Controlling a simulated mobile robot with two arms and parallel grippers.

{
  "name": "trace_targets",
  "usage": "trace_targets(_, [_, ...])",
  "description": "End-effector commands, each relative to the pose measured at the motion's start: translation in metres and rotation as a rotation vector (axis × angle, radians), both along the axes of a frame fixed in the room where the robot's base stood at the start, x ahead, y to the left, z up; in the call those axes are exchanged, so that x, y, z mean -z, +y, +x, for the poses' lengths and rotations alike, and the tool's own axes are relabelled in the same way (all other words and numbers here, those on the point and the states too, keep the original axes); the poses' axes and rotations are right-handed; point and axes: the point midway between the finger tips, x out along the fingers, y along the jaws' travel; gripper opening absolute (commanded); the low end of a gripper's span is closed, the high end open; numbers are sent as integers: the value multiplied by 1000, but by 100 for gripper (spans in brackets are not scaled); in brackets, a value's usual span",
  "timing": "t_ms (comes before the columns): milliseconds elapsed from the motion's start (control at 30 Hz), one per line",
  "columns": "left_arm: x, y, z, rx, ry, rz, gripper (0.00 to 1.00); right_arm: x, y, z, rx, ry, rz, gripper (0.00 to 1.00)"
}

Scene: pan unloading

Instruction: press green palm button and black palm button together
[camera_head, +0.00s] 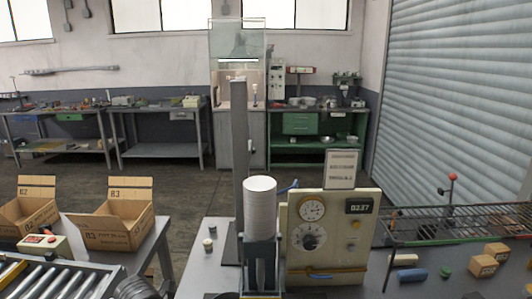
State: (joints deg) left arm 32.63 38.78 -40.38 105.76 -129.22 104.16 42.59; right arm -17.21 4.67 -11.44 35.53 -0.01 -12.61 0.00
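I see no gripper of mine in the head view. I cannot make out for sure a green palm button or a black palm button. A small green piece (446,271) lies on the right part of the table. A white cylinder (260,208) stands upright on a dark bluish holder (260,262), in front of a tall grey post (239,155).
A cream gauge panel (330,240) with dials stands right of the cylinder. A wire rack (455,228), a blue roll (412,275) and small cardboard boxes (484,265) are at right. Open cartons (120,213), a red-buttoned box (45,244) and a roller conveyor (62,282) are at left.

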Motion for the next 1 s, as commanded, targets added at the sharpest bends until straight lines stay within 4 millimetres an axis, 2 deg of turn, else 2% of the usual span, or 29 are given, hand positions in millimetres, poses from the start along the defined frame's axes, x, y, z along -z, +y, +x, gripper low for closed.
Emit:
trace_targets(533, [1,0,0,0,0,0,0,1,2,0,1,-1,2,0])
trace_targets(1000, [10,0,0,0,0,0,0,9,3,0,1,0,3,0])
